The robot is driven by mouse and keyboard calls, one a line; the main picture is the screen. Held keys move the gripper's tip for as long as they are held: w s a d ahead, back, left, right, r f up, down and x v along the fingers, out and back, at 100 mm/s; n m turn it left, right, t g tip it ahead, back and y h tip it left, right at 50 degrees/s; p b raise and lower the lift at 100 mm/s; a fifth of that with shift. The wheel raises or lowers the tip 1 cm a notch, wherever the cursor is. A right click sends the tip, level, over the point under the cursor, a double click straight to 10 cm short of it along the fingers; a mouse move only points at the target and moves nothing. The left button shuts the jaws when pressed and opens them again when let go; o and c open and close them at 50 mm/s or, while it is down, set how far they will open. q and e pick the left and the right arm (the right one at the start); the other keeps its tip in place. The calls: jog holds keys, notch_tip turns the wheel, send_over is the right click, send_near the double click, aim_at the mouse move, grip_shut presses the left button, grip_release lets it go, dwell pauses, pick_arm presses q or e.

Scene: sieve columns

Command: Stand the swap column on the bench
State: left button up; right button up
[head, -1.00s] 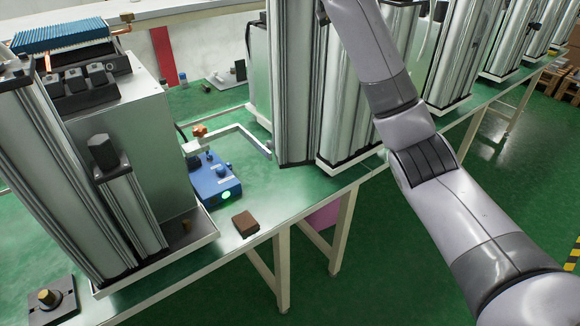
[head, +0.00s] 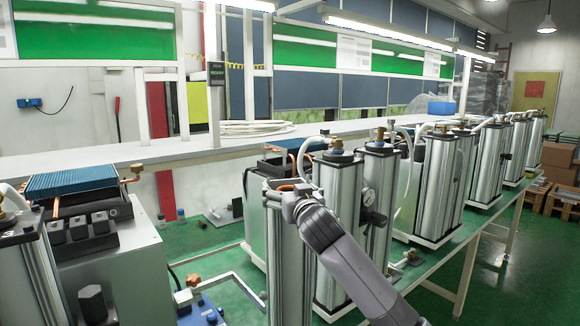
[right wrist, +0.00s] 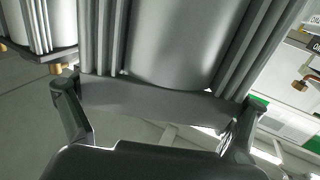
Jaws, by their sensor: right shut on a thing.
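The swap column (head: 290,262) is a tall, ribbed silver column with a dark top cap, upright in the middle of the head view. My right gripper (head: 290,191) is shut on its top end, with the arm coming in from the lower right. In the right wrist view the two fingers (right wrist: 160,108) sit on either side of the column's dark end cap (right wrist: 150,98), with the ribbed body (right wrist: 175,45) beyond. The column's foot is out of view, so I cannot tell whether it touches the bench (head: 478,248). My left gripper is not in view.
Twin-column units (head: 345,215) stand close behind and right of the held column. A grey unit with a blue finned top (head: 80,180) stands left. A blue box with an orange-knobbed valve (head: 197,310) is at the lower left. A white shelf (head: 240,142) runs behind.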

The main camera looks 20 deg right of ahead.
jog(key=shift+f, duration=0.5)
jog(key=shift+f+p, duration=0.4)
jog(key=shift+f, duration=1.6)
jog(key=o, duration=0.9)
jog(key=shift+f, duration=0.25)
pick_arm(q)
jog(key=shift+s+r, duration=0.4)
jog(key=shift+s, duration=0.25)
pick_arm(e)
jog(key=shift+o, duration=0.8)
jog(key=shift+s+r, duration=0.1)
jog(key=shift+s, duration=0.05)
